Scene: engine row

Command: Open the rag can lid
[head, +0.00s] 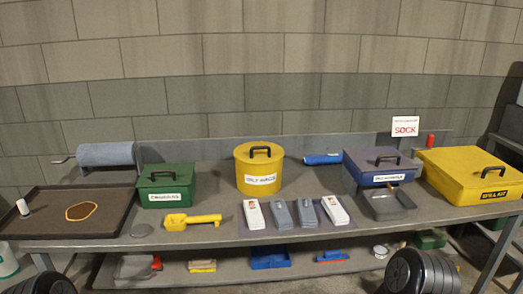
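The rag can appears to be the yellow round can (259,172) near the middle of the bench. It stands upright, with a white label on its front that is too small to read surely. Its yellow lid (259,151) is on and looks closed, with a black arched handle on top. Neither of my grippers can be made out in the head view, and nothing touches the can or its lid.
A green box (166,186) stands left of the can, with a yellow scoop (192,219) in front. White and grey packs (281,215) lie in front of the can. A blue-lidded box (380,167) and a yellow box (470,175) stand right. A brown tray (110,220) lies left.

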